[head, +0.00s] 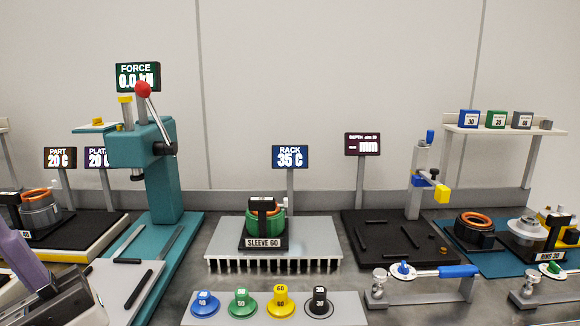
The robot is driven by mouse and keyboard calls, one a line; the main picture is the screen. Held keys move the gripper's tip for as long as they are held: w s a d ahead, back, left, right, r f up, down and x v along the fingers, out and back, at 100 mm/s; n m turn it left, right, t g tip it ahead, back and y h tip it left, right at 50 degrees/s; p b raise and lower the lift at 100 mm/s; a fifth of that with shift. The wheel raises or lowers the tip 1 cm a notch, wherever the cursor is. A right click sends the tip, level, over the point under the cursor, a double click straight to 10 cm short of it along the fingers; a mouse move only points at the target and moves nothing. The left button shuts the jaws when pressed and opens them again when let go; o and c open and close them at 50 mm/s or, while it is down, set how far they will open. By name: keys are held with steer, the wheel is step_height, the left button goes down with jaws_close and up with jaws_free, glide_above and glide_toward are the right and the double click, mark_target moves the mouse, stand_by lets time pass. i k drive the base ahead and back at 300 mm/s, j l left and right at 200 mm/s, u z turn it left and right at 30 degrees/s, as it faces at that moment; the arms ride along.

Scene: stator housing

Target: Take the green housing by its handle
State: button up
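The green housing (252,226) stands upright on a black base labelled SLEEVE 60, on the grey finned rack in the middle. An orange ring shows at its top. What looks like part of my arm, with my gripper (62,301), is cut off at the lower left corner, well away from the housing. Its fingertips cannot be made out, so I cannot tell whether it is open or shut.
The rack (325,240) has bare room on both sides of the housing. Colored knobs (242,303) stand on a ledge in front. A teal press (160,165) with a red-knobbed lever is at left. A dark tray (385,235) with a gauge stand is at right.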

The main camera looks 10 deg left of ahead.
mark_target(260, 233)
steer(key=u, duration=1.4)
steer(key=l+u, duration=0.2)
steer(key=l, duration=0.75)
steer(key=i+l, duration=0.5)
steer(key=l, duration=0.25)
steer(key=i, duration=0.1)
